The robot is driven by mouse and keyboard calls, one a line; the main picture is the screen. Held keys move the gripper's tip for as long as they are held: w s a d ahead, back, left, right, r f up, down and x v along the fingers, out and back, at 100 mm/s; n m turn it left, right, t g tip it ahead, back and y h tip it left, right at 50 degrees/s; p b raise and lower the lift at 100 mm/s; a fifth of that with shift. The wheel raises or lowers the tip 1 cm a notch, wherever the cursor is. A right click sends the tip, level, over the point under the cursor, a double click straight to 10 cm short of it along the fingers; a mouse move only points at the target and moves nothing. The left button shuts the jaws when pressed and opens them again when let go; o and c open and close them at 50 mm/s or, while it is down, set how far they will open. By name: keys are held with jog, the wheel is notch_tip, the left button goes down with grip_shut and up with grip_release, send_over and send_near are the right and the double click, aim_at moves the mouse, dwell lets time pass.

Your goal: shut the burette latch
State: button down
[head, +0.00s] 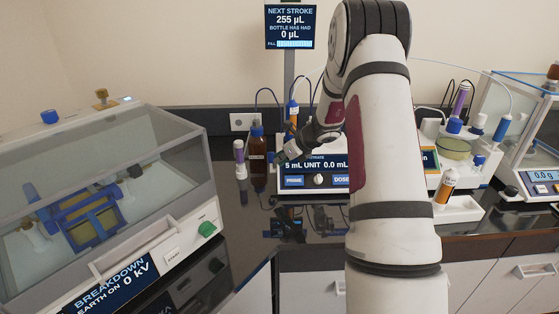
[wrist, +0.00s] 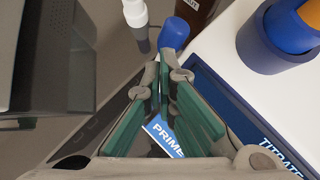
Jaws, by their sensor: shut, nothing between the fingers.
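The titrator (head: 316,168) stands on the dark bench, its front reading "5 mL UNIT 0.0 mL" above PRIME and DOSE buttons. The burette unit, an orange cylinder (head: 293,112), stands on it; in the wrist view its orange body (wrist: 296,22) sits in a blue round holder (wrist: 262,50). A rounded blue piece (wrist: 174,33) shows just beyond my fingertips; I cannot tell whether it is the latch or whether they touch. My gripper (head: 280,156) is shut and empty at the titrator's left front, also visible in the wrist view (wrist: 165,75), above the PRIME button (wrist: 164,135).
A brown bottle (head: 258,160) and a purple-and-white tube (head: 240,158) stand close left of my gripper. The clear-lidded breakdown tester (head: 150,150) fills the left. A balance (head: 540,180) stands far right. Bare bench lies in front of the titrator.

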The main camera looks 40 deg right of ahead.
jog(key=shift+r, duration=0.15)
jog(key=shift+r+p, duration=0.3)
jog(key=shift+r, duration=0.4)
